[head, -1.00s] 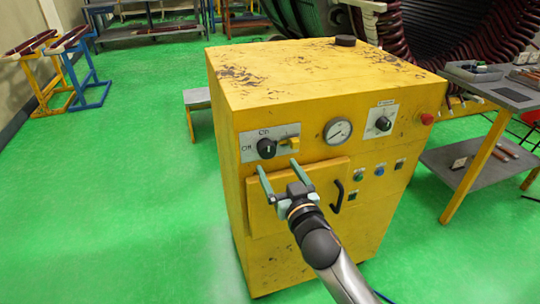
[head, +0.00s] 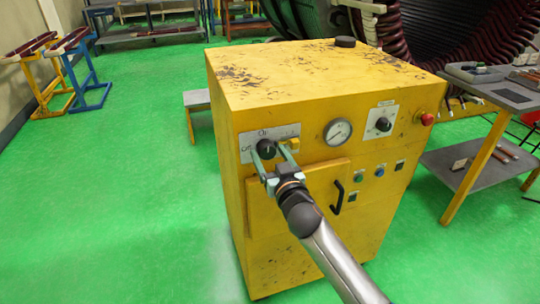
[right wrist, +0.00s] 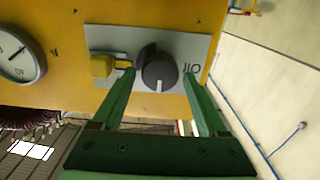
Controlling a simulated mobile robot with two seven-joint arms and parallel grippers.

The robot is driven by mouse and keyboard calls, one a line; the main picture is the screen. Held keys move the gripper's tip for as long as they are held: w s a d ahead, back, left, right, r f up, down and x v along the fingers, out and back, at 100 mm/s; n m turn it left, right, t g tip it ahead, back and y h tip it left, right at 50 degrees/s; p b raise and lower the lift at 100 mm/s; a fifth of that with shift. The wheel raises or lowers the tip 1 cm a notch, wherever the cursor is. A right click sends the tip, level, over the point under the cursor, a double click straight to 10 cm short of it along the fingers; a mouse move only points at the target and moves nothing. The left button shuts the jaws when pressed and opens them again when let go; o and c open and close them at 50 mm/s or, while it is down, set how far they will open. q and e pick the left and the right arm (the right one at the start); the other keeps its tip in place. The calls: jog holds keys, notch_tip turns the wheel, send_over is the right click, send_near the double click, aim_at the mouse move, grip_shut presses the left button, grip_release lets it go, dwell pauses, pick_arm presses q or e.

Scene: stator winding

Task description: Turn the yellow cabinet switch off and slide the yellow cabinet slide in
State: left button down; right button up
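The yellow cabinet (head: 300,90) stands upright with its control panel facing me. Its black switch knob (head: 265,149) sits on a grey plate, its pale mark pointing up toward the "On" label. The knob also shows in the right wrist view (right wrist: 158,66), which is upside down, with "Off" to its side. The yellow slide (head: 294,143) is right of the knob in the head view, and shows at left in the wrist view (right wrist: 102,66). My right gripper (head: 269,151) is open, fingertips on either side of the knob, one between knob and slide; contact is unclear. My left gripper is out of view.
A round gauge (head: 338,132), a second black dial (head: 382,124) and a red button (head: 427,118) are on the same face. A black handle (head: 337,198) is below.

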jog(key=c, duration=1.1)
pick_arm(q)
jog(key=shift+w, duration=0.1)
jog(key=shift+r, duration=0.15)
pick_arm(e)
jog(key=shift+n, duration=0.4)
jog(key=shift+n+p, duration=0.45)
jog(key=shift+n, duration=0.45)
jog(key=n, duration=0.2)
jog(key=shift+n+p, duration=0.3)
jog(key=shift+n, duration=0.1)
jog(key=n, duration=0.2)
jog(key=shift+n+p, duration=0.3)
jog(key=shift+n, duration=0.1)
jog(key=n+p, duration=0.1)
jog(key=n, duration=0.4)
jog(key=shift+a+f, duration=0.1)
pick_arm(q)
jog(key=shift+s+a+r+p, duration=0.2)
jog(key=shift+a+r, duration=0.05)
jog(key=shift+r, duration=0.45)
jog(key=shift+s+a+r+p, duration=0.15)
jog(key=shift+a+r, duration=0.1)
jog(key=shift+r, duration=0.4)
pick_arm(e)
jog(key=shift+f+n, duration=0.1)
jog(key=shift+n, duration=2.2)
